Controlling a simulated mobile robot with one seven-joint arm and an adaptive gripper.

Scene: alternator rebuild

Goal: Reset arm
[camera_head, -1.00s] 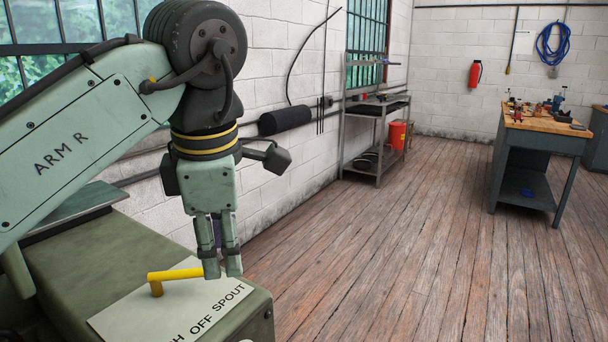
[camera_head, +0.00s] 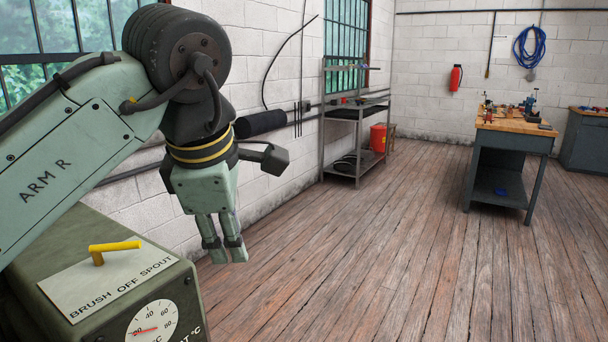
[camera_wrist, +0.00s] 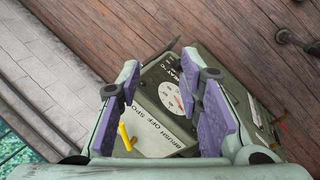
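My gripper (camera_head: 226,250) hangs at the end of my green arm, fingers pointing down, to the right of a green machine in the head view. In the wrist view its two purple-padded fingers (camera_wrist: 165,105) stand apart with nothing between the pads. Beyond them the machine (camera_wrist: 160,75) shows, with its label and dial. The arm is bent, with the forearm coming in from the left.
The green machine (camera_head: 120,285) at the lower left has a yellow handle (camera_head: 115,248) and a dial (camera_head: 152,325). A metal shelf (camera_head: 352,130) and red bucket (camera_head: 378,138) stand along the wall. A workbench (camera_head: 505,150) is at the right. The wooden floor (camera_head: 400,250) between is clear.

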